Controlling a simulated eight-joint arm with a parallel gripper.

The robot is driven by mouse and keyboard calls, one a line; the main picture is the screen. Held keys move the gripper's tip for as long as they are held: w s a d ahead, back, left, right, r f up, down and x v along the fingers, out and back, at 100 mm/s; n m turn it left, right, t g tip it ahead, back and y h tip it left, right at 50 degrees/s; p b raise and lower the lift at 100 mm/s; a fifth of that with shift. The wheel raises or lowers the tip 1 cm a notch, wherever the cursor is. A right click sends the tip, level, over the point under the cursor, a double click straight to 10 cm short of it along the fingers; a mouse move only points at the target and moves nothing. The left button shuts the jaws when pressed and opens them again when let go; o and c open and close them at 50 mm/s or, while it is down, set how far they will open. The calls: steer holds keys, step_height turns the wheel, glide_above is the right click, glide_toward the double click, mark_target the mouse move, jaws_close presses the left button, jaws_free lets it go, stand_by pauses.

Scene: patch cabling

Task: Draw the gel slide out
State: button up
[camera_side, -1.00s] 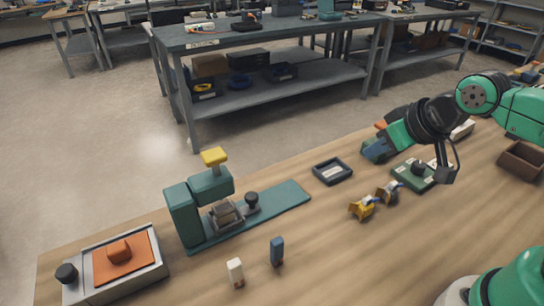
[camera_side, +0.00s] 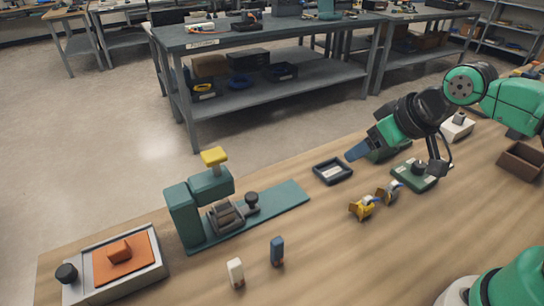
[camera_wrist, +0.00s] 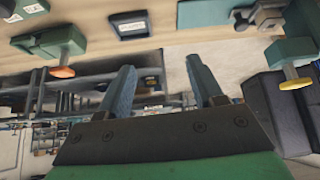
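I cannot tell for certain which part is the gel slide. A teal press (camera_side: 184,214) with a yellow knob stands at left on a flat teal base (camera_side: 285,204). A grey ridged carriage (camera_side: 226,217) and a black knob (camera_side: 251,198) sit on that base. Farther left is a pale box (camera_side: 151,277) with an orange pad (camera_side: 139,250) and an orange block on top.
A dark tray (camera_side: 333,172) lies below and left of my gripper. A green unit with an orange knob (camera_wrist: 62,72) shows in the wrist view. Yellow and blue clips (camera_side: 363,208) and a green board (camera_side: 415,175) are nearby. White (camera_side: 235,272) and blue (camera_side: 277,251) blocks stand in front.

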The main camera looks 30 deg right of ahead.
steer(key=w+a+n+g+y, duration=0.2)
steer(key=w+a+n, duration=0.2)
steer(key=w+a, duration=0.15)
steer(key=n+g, duration=0.2)
steer(key=n, duration=0.2)
glide_above(252, 195)
steer(key=s+d, duration=0.1)
steer(key=s, duration=0.1)
steer(key=shift+y, duration=0.4)
steer(key=f, duration=0.6)
steer(key=shift+w+d+f, duration=0.2)
steer(key=shift+f, duration=0.15)
steer(key=shift+x, duration=2.35)
jaws_close()
